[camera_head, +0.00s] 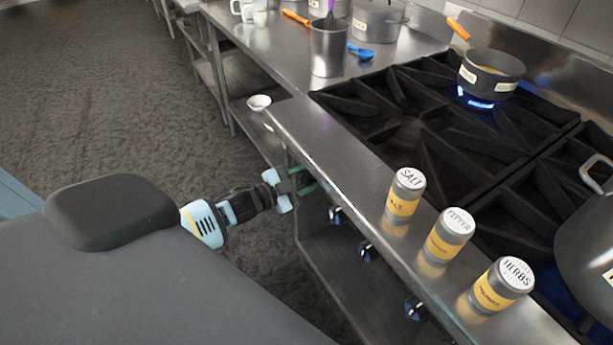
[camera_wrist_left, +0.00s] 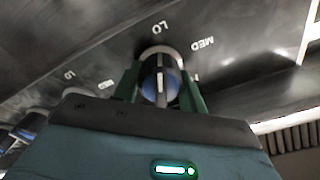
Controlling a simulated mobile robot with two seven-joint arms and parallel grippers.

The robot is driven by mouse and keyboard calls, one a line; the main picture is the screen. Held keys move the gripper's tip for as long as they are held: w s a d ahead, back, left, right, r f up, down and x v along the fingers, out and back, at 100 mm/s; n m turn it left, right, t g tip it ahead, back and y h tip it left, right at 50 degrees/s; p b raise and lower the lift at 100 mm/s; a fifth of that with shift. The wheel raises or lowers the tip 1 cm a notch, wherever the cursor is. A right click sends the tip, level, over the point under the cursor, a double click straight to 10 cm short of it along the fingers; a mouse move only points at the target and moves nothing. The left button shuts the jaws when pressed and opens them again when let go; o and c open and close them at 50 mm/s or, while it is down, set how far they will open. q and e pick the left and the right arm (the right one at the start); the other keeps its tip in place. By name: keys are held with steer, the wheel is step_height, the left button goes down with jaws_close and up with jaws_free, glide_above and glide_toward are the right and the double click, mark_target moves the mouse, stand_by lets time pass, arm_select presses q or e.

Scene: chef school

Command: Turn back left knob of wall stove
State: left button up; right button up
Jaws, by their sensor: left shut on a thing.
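A stove knob (camera_wrist_left: 160,82) with a pale pointer line sits between the two green fingers of my left gripper (camera_wrist_left: 160,92) in the left wrist view. The fingers are shut on its sides. The line points up, close to the LO mark; MED is to its right. In the head view my left gripper (camera_head: 302,181) reaches the stove's front panel from the left, and the held knob is hidden there. Several other chrome knobs (camera_head: 366,251) line the stove front (camera_head: 310,150). The back left burner has a blue flame (camera_head: 476,102) under a saucepan (camera_head: 490,72). My right gripper is out of view.
Salt (camera_head: 403,195), pepper (camera_head: 449,236) and herbs (camera_head: 501,286) shakers stand on the stove's front ledge. A large pot (camera_head: 590,240) is at the right. A steel counter (camera_head: 285,55) with utensils adjoins the stove. The floor (camera_head: 90,90) at the left is clear.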

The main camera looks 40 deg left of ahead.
mark_target(301, 180)
arm_select(q)
steer(key=shift+n, duration=0.3)
steer(key=o, duration=1)
steer(key=shift+c, duration=0.2)
steer(key=v, duration=0.8)
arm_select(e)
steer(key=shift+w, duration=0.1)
arm_select(q)
steer(key=shift+w, duration=0.1)
steer(key=s+d+f+n+g+y+p, duration=0.1)
steer(key=s+d, duration=0.4)
steer(key=s, duration=0.5)
steer(key=s+d+f+n+g+y+p, duration=0.2)
steer(key=s+d+f+n+g, duration=0.2)
steer(key=s, duration=0.7)
steer(key=s+d+f+n+g+y+p, duration=0.1)
steer(key=s+d+f+n, duration=0.3)
steer(key=s+d, duration=0.4)
steer(key=shift+s+d+f+g+y+p, duration=0.2)
steer(key=shift+s+g+y+p, duration=0.2)
steer(key=shift+s+g+p, duration=0.65)
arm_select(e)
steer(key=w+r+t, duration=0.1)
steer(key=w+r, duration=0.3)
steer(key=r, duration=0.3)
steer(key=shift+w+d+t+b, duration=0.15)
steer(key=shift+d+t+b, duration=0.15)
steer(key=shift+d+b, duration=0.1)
